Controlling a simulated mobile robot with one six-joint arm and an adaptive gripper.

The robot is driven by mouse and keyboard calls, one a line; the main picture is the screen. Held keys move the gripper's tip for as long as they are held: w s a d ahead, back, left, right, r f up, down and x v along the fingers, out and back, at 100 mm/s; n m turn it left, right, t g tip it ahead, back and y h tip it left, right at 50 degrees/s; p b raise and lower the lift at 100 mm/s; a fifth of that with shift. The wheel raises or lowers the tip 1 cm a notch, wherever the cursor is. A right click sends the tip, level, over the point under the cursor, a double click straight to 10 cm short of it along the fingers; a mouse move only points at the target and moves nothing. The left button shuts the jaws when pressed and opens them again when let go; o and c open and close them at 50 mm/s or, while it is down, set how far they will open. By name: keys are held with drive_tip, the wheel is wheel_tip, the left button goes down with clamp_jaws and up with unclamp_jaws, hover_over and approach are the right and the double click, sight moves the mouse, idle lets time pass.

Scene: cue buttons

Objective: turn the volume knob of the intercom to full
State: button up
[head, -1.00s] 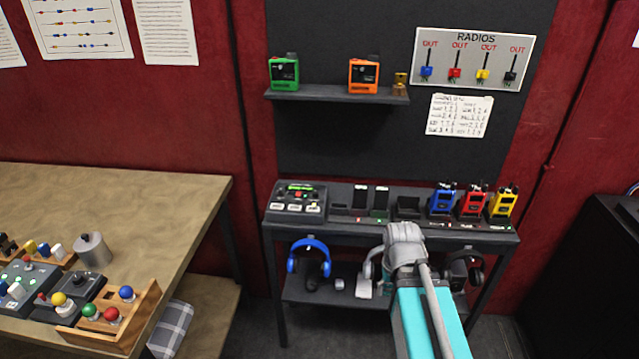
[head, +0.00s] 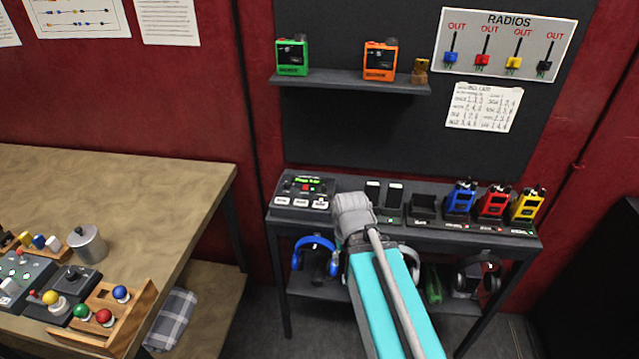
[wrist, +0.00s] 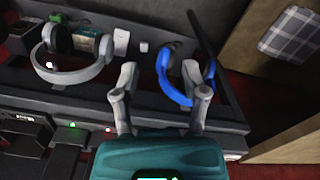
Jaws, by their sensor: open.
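The intercom appears to be the dark console (head: 303,192) at the left end of the narrow dark desk. It has a small green-lit display, a red button and a row of white keys. Its volume knob is too small to make out for sure. My arm reaches over the desk, and its grey end is just right of the console in the head view. In the wrist view my gripper (wrist: 162,100) has its two grey fingers apart with nothing between them. The intercom is not clearly visible in the wrist view.
Blue headphones (head: 314,254) hang under the desk (head: 284,222), close to my gripper in the wrist view. Charging slots and blue, red and yellow radios (head: 493,201) stand along the desk to the right. A shelf (head: 350,82) above holds green and orange devices.

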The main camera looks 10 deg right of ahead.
drive_tip(key=shift+o, duration=0.3)
drive_tip(key=shift+o, duration=0.4)
wheel_tip(320, 180, up, 16)
drive_tip(key=n+p, duration=1)
drive_tip(key=p, duration=0.6)
hover_over(324, 187)
drive_tip(key=shift+f, duration=0.2)
drive_tip(key=shift+f+b, duration=0.15)
drive_tip(key=shift+b, duration=0.2)
wheel_tip(324, 187, down, 14)
drive_tip(key=b, duration=1.3)
drive_tip(key=shift+r, duration=0.2)
